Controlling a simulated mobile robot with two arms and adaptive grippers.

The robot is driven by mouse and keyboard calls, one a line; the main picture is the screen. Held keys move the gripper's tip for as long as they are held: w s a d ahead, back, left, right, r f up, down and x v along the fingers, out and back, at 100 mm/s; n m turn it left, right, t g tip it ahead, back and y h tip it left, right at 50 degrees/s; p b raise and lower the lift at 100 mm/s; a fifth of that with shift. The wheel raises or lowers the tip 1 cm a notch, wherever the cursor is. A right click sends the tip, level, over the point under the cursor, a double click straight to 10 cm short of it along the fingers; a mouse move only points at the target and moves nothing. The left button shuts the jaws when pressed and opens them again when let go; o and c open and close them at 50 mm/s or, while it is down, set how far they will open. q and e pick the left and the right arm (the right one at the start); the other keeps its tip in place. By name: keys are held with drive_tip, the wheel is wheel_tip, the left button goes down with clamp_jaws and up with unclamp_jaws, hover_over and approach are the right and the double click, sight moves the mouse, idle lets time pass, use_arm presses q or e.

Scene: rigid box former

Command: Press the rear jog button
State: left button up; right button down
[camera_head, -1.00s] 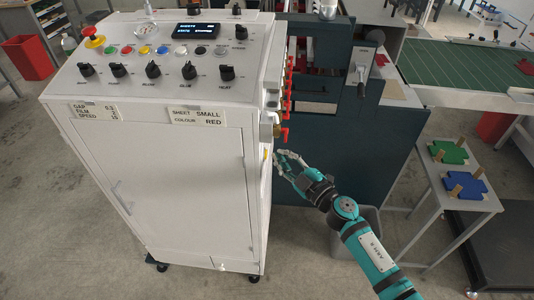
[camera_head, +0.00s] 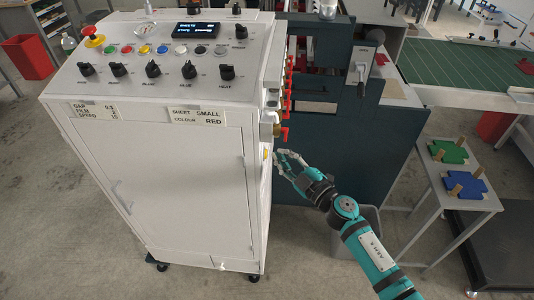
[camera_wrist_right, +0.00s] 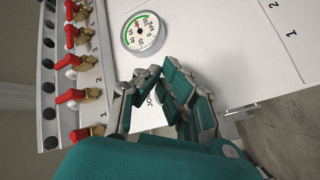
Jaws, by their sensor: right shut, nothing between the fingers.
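My right gripper (camera_head: 279,156) is at the right side of the white control cabinet (camera_head: 165,165), with its fingertips close to the side face. The right wrist view shows its fingertips (camera_wrist_right: 160,72) drawn together, with nothing held. A JOG label (camera_wrist_right: 152,99) is on the white panel behind the fingers, partly covered by them. The jog button itself cannot be made out; the fingers may hide it. Whether the fingertips touch the panel cannot be told. My left gripper is not in view.
A round gauge (camera_wrist_right: 143,31) and a row of red-handled brass valves (camera_wrist_right: 79,65) are near the fingers. The cabinet top carries knobs, coloured buttons and a red emergency stop (camera_head: 93,40). A side table (camera_head: 452,195) with green and blue pieces stands at right.

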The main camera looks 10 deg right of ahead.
drive_tip(key=shift+a, duration=0.15)
drive_tip(key=shift+w+a, duration=0.15)
drive_tip(key=shift+a, duration=0.1)
drive_tip(key=shift+w+a+p, duration=0.1)
drive_tip(key=shift+a+p, duration=0.2)
drive_tip(key=shift+a, duration=0.15)
idle(1.1)
drive_tip(key=shift+d, duration=0.1)
drive_tip(key=shift+s+d, duration=0.25)
drive_tip(key=shift+d, duration=0.45)
drive_tip(key=shift+d, duration=0.1)
drive_tip(key=shift+s+d, duration=0.25)
drive_tip(key=shift+d, duration=0.55)
drive_tip(key=shift+s+d, duration=0.2)
drive_tip(key=shift+d, duration=0.55)
drive_tip(key=shift+s+d, duration=0.25)
drive_tip(key=shift+d, duration=0.55)
